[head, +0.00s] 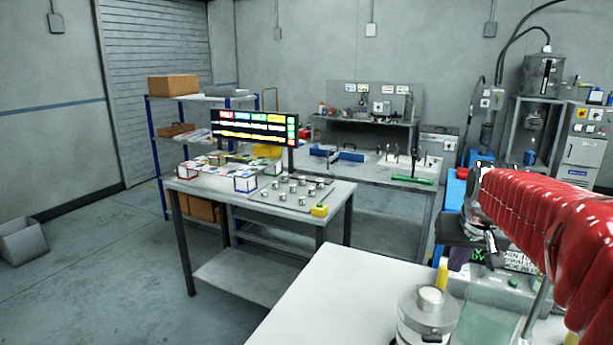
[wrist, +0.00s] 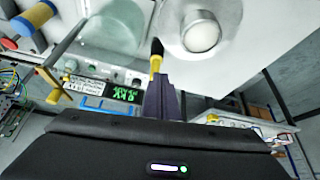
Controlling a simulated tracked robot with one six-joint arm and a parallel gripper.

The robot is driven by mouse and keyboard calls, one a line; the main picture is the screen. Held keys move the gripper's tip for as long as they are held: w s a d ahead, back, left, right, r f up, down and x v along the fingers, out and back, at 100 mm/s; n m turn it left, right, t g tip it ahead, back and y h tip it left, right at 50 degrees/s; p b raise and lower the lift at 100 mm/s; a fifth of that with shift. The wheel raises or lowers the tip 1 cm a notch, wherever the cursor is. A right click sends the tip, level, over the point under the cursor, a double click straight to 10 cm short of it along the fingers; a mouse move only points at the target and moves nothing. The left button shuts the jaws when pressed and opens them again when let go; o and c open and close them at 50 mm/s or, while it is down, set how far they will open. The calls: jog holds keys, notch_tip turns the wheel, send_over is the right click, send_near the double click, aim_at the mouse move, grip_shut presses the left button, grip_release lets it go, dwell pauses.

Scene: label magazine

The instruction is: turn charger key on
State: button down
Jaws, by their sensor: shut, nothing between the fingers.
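A device with green characters on a dark display (wrist: 125,94) shows in the wrist view, left of my gripper. The display also shows in the head view (head: 477,255), partly hidden by my arm. I cannot tell the charger key apart among the small parts here. My gripper (wrist: 160,80) is shut and empty, its dark fingers together in the wrist view. In the head view my gripper (head: 457,262) hangs over the right bench. A yellow upright piece (head: 442,276) stands close to the fingertips; it shows with a black end in the wrist view (wrist: 156,62). I cannot tell whether they touch.
A metal cylinder with a white top (head: 425,312) stands on the white bench top (head: 325,305) in front. A blue bracket (wrist: 95,105) lies near the display. A table with several small knobs (head: 335,200) and a lit screen (head: 254,128) stands to the left.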

jog(key=w+d+f+m, duration=0.1)
jog(key=w+d+f, duration=0.2)
jog(key=w+d, duration=0.55)
jog(key=m+h, duration=0.1)
send_near(483, 271)
jog(key=shift+w+d+r, duration=0.1)
jog(key=shift+w+d, duration=0.15)
jog(key=shift+d, duration=0.3)
jog(key=shift+w+d, duration=0.2)
jog(key=shift+d, duration=0.35)
notch_tip(483, 271, down, 7)
jog(key=shift+w+a, duration=0.25)
jog(key=shift+a, duration=0.45)
dwell(0.3)
jog(key=shift+w+a, duration=0.4)
jog(key=shift+a, duration=0.1)
dwell(0.5)
jog(key=shift+s+a, duration=0.25)
jog(key=shift+s, duration=0.05)
dwell(0.3)
